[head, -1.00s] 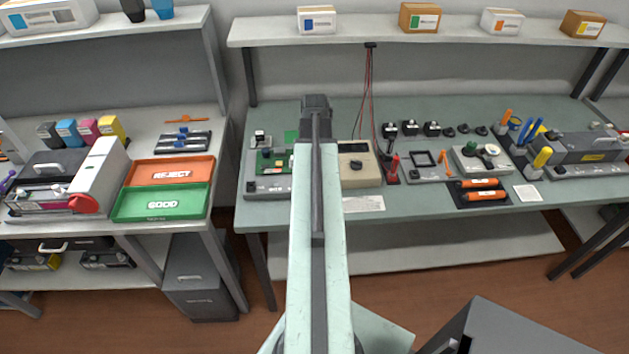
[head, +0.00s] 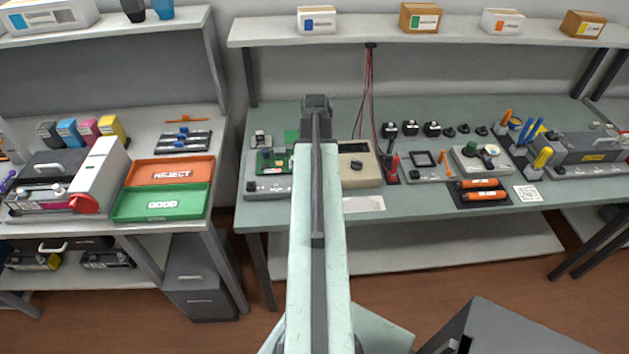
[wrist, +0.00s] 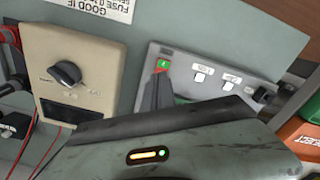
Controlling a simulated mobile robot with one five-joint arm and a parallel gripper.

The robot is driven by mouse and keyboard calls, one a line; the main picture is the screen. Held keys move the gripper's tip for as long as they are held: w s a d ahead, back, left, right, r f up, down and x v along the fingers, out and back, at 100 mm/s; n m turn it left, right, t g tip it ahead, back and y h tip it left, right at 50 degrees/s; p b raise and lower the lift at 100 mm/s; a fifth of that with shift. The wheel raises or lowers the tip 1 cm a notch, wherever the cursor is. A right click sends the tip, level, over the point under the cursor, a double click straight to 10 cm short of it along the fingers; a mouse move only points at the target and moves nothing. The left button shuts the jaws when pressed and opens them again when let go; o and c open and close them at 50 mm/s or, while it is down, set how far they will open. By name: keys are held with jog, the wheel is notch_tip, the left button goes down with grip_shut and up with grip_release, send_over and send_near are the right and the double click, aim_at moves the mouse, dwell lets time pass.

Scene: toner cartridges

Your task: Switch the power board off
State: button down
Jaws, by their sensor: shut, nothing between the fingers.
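The power board (wrist: 215,75) is a light grey panel in the wrist view, with labels, two white square buttons and a green switch (wrist: 163,65) near its edge. In the head view its front (head: 267,187) shows left of my arm, with a green circuit board (head: 275,158) above it. My gripper (wrist: 161,82) is shut and empty, its dark fingers close to the green switch; I cannot tell whether they touch it. My arm hides the gripper in the head view. My gripper's body covers the lower wrist view.
A beige meter box (head: 359,165) with a dark knob stands right beside the board, with red and black leads near it. The red reject tray (head: 172,171) and green good tray (head: 160,204) lie on the left bench. A shelf (head: 450,30) runs above.

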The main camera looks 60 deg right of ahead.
jog(key=shift+f+b, duration=0.85)
jog(key=shift+b, duration=0.05)
dwell(0.5)
notch_tip(320, 180, up, 7)
jog(key=p, duration=0.7)
dwell(0.4)
